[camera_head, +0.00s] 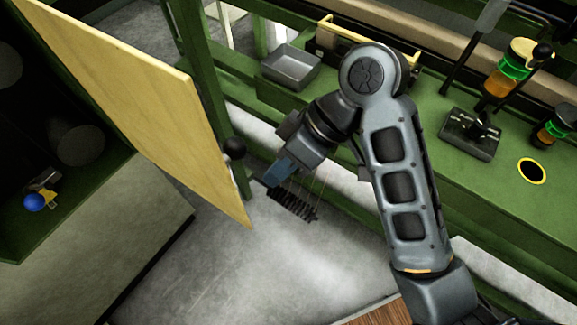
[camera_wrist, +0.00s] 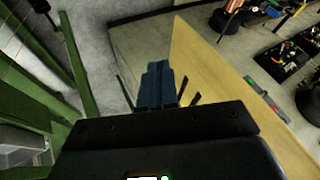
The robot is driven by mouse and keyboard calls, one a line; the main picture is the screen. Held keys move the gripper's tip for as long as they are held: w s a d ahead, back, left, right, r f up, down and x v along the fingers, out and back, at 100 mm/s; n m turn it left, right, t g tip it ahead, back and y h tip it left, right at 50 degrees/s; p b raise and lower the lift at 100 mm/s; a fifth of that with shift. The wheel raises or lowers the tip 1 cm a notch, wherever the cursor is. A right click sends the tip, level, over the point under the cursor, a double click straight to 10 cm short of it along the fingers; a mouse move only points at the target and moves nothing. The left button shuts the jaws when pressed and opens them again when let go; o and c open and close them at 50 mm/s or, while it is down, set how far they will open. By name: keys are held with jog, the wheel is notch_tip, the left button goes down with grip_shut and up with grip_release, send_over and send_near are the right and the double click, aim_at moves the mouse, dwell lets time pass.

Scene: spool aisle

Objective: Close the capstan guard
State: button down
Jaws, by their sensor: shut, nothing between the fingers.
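A flat yellow panel (camera_head: 135,85), which looks like the capstan guard, stands swung out from a dark-fronted green cabinet at the left of the head view. In the wrist view the panel (camera_wrist: 215,80) lies to the right of and beyond the fingers. A round black knob (camera_head: 234,148) shows beside the panel's right edge. My gripper (camera_head: 268,182) is shut and empty, just right of the panel's lower right edge. I cannot tell whether it touches the panel. In the wrist view my blue fingers (camera_wrist: 158,85) are together and point toward the floor and panel.
The green cabinet (camera_head: 65,225) has a dark interior with a blue-knobbed part (camera_head: 35,201). A black coil-like thing (camera_head: 291,205) shows below my gripper. Grey floor (camera_head: 240,270) is clear in front.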

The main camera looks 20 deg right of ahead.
jog(key=s+a+f, duration=0.2)
jog(key=a, duration=0.3)
jog(key=shift+s+a+f+b, duration=0.15)
jog(key=shift+f+b, duration=0.2)
jog(key=shift+b, duration=0.05)
